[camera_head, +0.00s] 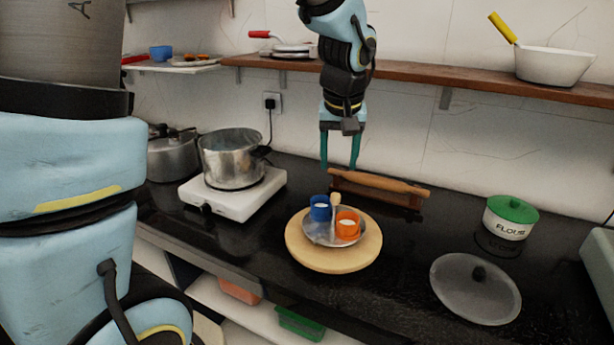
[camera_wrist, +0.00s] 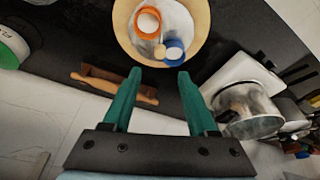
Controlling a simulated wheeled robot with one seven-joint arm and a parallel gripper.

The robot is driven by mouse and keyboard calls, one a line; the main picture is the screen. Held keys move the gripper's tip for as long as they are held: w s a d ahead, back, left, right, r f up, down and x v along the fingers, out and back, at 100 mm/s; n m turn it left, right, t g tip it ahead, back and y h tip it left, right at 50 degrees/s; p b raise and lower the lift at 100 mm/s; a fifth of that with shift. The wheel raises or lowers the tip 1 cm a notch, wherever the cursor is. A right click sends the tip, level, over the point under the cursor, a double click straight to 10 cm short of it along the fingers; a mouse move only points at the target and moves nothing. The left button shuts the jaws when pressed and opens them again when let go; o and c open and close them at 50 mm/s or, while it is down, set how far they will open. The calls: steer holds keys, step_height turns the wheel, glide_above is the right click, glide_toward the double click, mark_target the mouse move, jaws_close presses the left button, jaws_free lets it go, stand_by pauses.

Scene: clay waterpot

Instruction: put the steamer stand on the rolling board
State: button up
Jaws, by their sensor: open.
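The round pale wooden board (camera_head: 300,247), which I take as the rolling board, lies on the black counter; it also shows at the top of the wrist view (camera_wrist: 126,42). A shallow round metal piece (camera_head: 318,239) lies on it, probably the steamer stand, though I cannot tell for sure. A blue cup (camera_head: 320,210), an orange cup (camera_head: 347,226) and a small wooden-headed tool (camera_head: 335,201) are on the metal piece. My gripper (camera_head: 340,167) is open and empty, fingers pointing down. It is above the counter, behind the board and apart from it.
A rolling pin (camera_head: 378,182) on a dark wooden piece lies behind the board. A metal pot (camera_head: 232,160) stands on a white stove (camera_head: 245,199) at left. A flour pot (camera_head: 508,222) and a glass lid (camera_head: 475,290) are at right. A wooden shelf (camera_head: 430,74) runs above.

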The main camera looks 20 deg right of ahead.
steer(key=s+a+f+n, duration=0.1)
steer(key=a+f, duration=0.1)
steer(key=a, duration=1.3)
steer(key=a+f+n+g, duration=0.1)
steer(key=a+f+n, duration=0.1)
steer(key=a, duration=1.3)
steer(key=shift+s+f+y, duration=0.4)
steer(key=shift+f, duration=0.45)
